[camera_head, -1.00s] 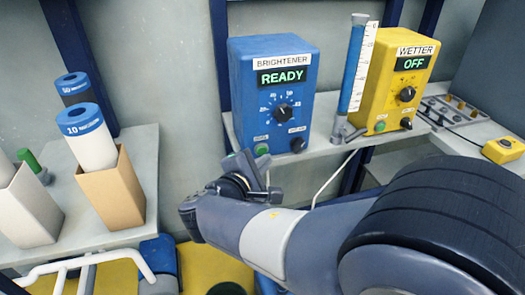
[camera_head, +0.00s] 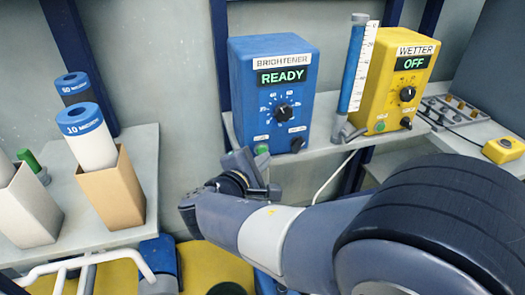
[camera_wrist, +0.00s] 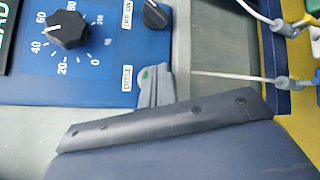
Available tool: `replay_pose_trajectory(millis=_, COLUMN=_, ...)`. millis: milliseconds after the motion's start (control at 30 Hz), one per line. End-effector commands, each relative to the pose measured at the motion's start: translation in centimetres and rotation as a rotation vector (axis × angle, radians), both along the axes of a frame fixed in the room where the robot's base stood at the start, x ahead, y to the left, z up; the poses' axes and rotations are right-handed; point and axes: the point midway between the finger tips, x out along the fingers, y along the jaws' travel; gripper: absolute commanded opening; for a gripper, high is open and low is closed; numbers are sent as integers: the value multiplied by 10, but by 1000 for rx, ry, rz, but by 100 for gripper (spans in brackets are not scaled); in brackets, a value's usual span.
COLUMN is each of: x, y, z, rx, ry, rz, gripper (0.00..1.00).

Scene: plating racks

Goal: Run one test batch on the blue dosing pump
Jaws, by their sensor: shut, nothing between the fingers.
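The blue dosing pump (camera_head: 245,90) is labelled BRIGHTENER and stands on a grey shelf. Its display (camera_head: 283,76) reads READY in green.
A yellow WETTER pump (camera_head: 375,90), display OFF, stands to the right. A blue-filled sight tube (camera_head: 353,68) with a scale is between the pumps. Blue-topped cylinders (camera_head: 91,140) and holders stand on the left shelf. A yellow button box (camera_head: 503,150) lies far right.

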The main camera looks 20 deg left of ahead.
Motion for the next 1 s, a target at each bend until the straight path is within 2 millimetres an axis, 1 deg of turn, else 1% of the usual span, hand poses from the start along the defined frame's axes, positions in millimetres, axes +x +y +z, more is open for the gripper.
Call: replay_pose_trajectory(millis=1000, x=8, y=5, z=0, rx=0, ry=0, rz=0, gripper=0)
